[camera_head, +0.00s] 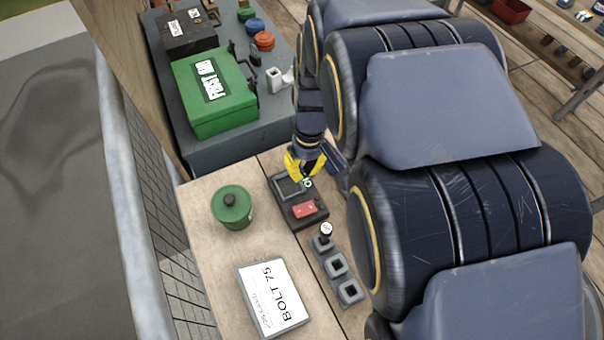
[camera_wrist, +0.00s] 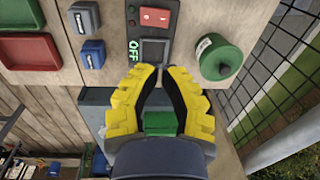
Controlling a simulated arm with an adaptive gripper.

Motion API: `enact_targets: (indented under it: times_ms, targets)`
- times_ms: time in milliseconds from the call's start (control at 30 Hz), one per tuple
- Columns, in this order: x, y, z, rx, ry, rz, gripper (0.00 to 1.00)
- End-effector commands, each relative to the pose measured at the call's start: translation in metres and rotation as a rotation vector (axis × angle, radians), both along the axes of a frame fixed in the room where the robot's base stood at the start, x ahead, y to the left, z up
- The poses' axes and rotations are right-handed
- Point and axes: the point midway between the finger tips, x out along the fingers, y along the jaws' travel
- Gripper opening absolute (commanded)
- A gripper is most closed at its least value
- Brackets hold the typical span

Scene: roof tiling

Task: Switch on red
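A dark switch box (camera_head: 312,221) lies on the wooden bench top. It carries a red rectangular plate (camera_head: 304,209), which also shows in the wrist view (camera_wrist: 155,17). Beside the plate is a grey-framed dark square (camera_wrist: 153,50) with glowing green lettering, OFF (camera_wrist: 133,51), next to it. My gripper (camera_head: 306,180) has yellow fingers and points down over the framed end of the box. In the wrist view the fingertips (camera_wrist: 160,70) nearly meet just below the framed square, with nothing seen between them. Whether they touch the box is unclear; the fingers hide part of it in the head view.
A round green pot (camera_head: 232,208) stands left of the box. A BOLT 75 panel (camera_head: 273,297) lies in front. A row of grey sockets (camera_head: 336,266) with a round-topped peg (camera_head: 326,231) is close right. A green first aid case (camera_head: 213,92) stands behind on a grey surface.

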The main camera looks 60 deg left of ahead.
Motion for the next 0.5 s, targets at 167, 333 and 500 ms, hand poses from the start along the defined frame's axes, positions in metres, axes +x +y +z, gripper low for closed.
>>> enact_targets:
  times_ms: [167,333,500]
  targets:
    - [0.0123,-0.0026,0.0043,-0.003,0.09,-0.004,0.0]
    - [0.0133,-0.0029,0.0052,-0.003,0.101,0.0,0.0]
    - [0.0131,-0.0028,0.0047,-0.003,0.1,0.0,0.0]
